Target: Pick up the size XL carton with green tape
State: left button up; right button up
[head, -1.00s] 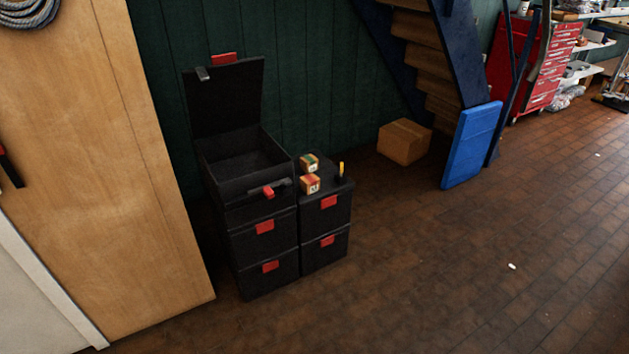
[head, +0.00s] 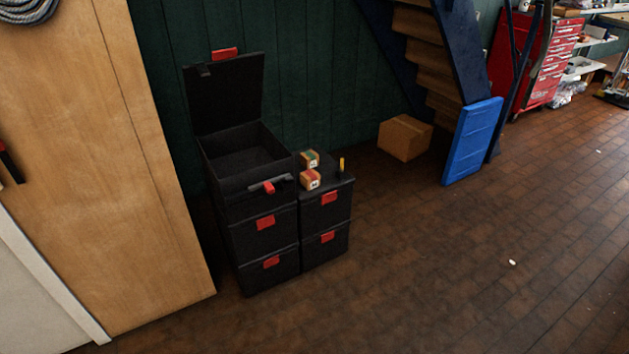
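A small carton with green tape (head: 309,160) sits on top of the right-hand stack of black boxes, towards the back. A second small carton with red tape (head: 310,180) sits just in front of it. Both have a white label on the front; the size letters are too small to read. Neither of my grippers is in the head view.
The black left stack (head: 262,238) has an open top box (head: 245,162) with its lid raised. A yellow-handled item (head: 341,165) stands right of the cartons. A larger cardboard box (head: 405,138) and blue panel (head: 471,142) stand behind. The floor (head: 430,260) in front is mostly clear.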

aim_at(309, 159)
jog(key=i+l+z, duration=0.15)
jog(key=i+z, duration=0.2)
jog(key=i, duration=0.65)
jog(key=i+j+z, duration=0.1)
jog(key=i+z, duration=0.2)
jog(key=i, duration=0.7)
